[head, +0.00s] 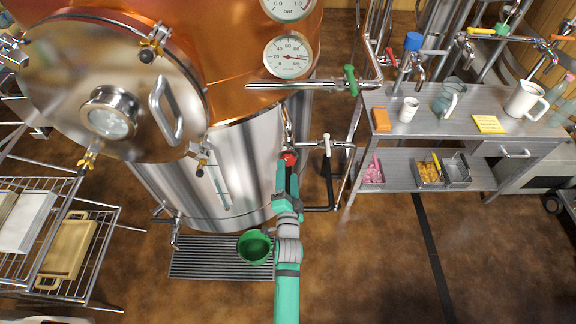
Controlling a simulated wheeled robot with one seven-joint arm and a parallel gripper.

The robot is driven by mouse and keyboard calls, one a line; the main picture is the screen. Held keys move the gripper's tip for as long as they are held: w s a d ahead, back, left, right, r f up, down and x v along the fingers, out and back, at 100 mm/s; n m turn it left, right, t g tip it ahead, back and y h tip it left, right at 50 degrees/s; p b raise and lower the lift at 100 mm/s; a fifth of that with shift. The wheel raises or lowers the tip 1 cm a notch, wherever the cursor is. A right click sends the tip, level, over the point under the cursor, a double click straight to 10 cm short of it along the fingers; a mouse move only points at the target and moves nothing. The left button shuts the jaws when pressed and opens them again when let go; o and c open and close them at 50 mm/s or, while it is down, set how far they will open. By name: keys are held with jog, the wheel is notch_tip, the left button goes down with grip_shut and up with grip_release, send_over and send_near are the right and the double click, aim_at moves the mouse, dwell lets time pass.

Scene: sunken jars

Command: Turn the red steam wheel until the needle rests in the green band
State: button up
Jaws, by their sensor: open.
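A small red wheel (289,158) shows on the pipework at the right side of the steel lower tank. My gripper (288,170) is open, its fingertips just below the wheel in the picture; I cannot tell whether they touch it. A round white gauge marked in bar (288,5) is cut off by the top edge, so its needle and any green band cannot be read. A second round gauge (288,57), with numbers up to about 100, sits below it; its needle points right and no green band shows clearly.
A green-handled valve (351,80) sits on a horizontal pipe above right of my gripper. A steel bench (455,125) with jugs stands at the right. A wire rack (75,235) stands left. A green funnel-like cup (254,247) is beside my arm.

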aim_at(288, 162)
jog(key=w, duration=0.3)
jog(key=shift+w, duration=0.25)
jog(key=shift+w+d, duration=0.1)
jog(key=shift+d, duration=0.1)
jog(key=shift+w+a, duration=0.2)
jog(key=shift+w, duration=0.6)
jog(key=shift+w+d, duration=0.1)
jog(key=shift+w, duration=0.2)
jog(key=shift+c, duration=0.6)
